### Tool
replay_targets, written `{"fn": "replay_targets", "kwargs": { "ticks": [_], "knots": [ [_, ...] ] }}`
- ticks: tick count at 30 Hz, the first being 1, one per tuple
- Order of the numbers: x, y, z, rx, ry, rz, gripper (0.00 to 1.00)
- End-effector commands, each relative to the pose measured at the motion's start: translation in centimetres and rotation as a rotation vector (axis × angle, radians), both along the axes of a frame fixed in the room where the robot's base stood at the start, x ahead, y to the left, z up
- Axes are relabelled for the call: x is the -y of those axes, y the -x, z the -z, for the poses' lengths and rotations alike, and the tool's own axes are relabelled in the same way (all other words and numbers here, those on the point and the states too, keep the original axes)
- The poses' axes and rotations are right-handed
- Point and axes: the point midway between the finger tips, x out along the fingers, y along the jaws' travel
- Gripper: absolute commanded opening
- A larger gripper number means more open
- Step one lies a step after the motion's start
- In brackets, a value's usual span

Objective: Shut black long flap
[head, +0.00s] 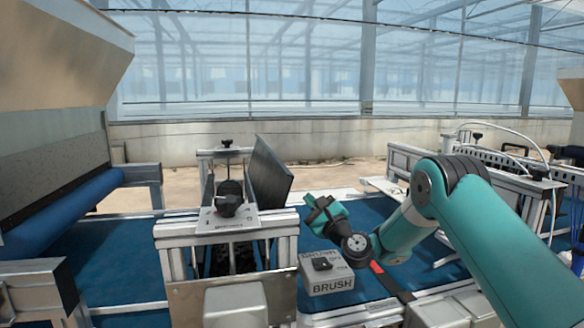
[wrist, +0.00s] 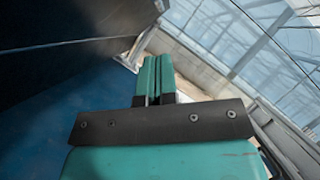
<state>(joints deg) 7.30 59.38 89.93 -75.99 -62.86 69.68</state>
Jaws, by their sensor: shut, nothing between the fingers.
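The black long flap (head: 270,172) is a flat dark panel in the middle of the head view. It stands up and leans outward to the right from the top of the metal-framed brush unit (head: 225,222), so it is open. My gripper (head: 314,204) is to the right of the flap and a little lower, over the blue belt. Its teal fingers (wrist: 153,78) are together with nothing between them. In the wrist view a large dark surface (wrist: 60,45), likely the flap, fills the upper left, to the left of the fingertips. I cannot tell whether they touch.
A grey box marked BRUSH (head: 327,272) stands below my gripper. A blue belt (head: 120,245) runs under the machine. A hopper with a blue roller (head: 65,212) is at left. Metal frames with a white hose (head: 505,130) are at right.

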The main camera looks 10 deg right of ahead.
Motion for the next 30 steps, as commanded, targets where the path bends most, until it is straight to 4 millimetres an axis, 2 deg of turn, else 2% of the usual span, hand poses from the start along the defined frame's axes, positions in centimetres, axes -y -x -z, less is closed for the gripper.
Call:
{"fn": "replay_targets", "kwargs": {
  "ticks": [1,21,26,30],
  "knots": [
    [-0.1,-0.2,-0.8,-0.002,0.0,-0.001,0.0],
    [-0.8,-1.2,-1.3,-0.003,-0.001,-0.001,0.0],
    [-1.7,-3.4,-1.9,0.004,0.003,-0.002,0.0],
    [-3.1,-4.0,-3.5,0.001,0.0,-0.002,0.0]
  ]
}}
